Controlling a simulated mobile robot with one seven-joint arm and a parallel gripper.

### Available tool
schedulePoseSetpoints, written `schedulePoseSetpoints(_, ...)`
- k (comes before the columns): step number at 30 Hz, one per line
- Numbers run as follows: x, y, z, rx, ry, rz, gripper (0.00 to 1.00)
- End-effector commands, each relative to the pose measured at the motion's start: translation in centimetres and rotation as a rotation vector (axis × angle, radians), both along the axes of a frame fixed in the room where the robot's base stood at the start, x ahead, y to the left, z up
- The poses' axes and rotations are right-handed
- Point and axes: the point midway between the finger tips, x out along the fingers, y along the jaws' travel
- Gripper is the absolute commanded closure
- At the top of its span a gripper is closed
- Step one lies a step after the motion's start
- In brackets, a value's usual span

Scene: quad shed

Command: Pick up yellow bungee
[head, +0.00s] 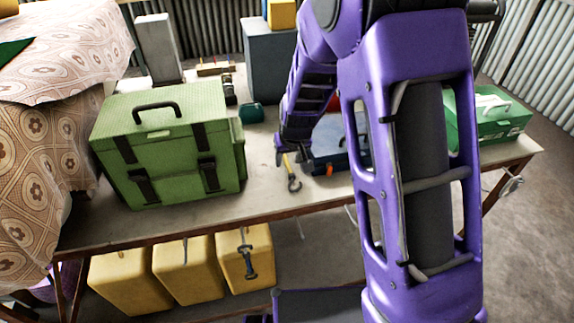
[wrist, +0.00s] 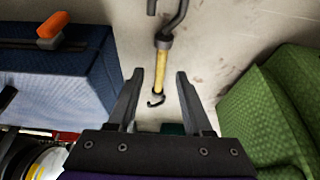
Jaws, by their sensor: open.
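The yellow bungee (head: 287,164) lies on the workbench between the green case and the blue box, a metal-grey hook at its near end. In the wrist view the bungee (wrist: 159,80) runs upright in the picture, with a dark hook at each end. My gripper (wrist: 160,76) is open and empty, and its two fingers appear on either side of the yellow part. I cannot tell how far above the bungee they are. In the head view my gripper (head: 281,150) is over the bench at the bungee's far end, partly hiding it.
A green case (head: 160,140) stands left on the workbench (head: 220,210). A blue box (head: 325,155) with an orange part is just right of the bungee. A green toolbox (head: 490,115) sits at the right end. Yellow containers (head: 185,270) stand below the bench.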

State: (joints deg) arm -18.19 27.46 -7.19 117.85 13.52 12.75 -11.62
Motion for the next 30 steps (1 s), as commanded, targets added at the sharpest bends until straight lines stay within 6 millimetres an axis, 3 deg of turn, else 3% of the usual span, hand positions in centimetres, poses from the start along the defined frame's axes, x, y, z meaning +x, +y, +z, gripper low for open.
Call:
schedulePoseSetpoints(10,0.38,0.05,-0.73,0.0,-0.002,0.0,0.51)
schedulePoseSetpoints(18,0.36,0.05,-0.72,0.0,-0.001,0.0,1.0)
schedulePoseSetpoints(30,0.35,0.06,-0.69,0.0,-0.002,0.0,1.0)
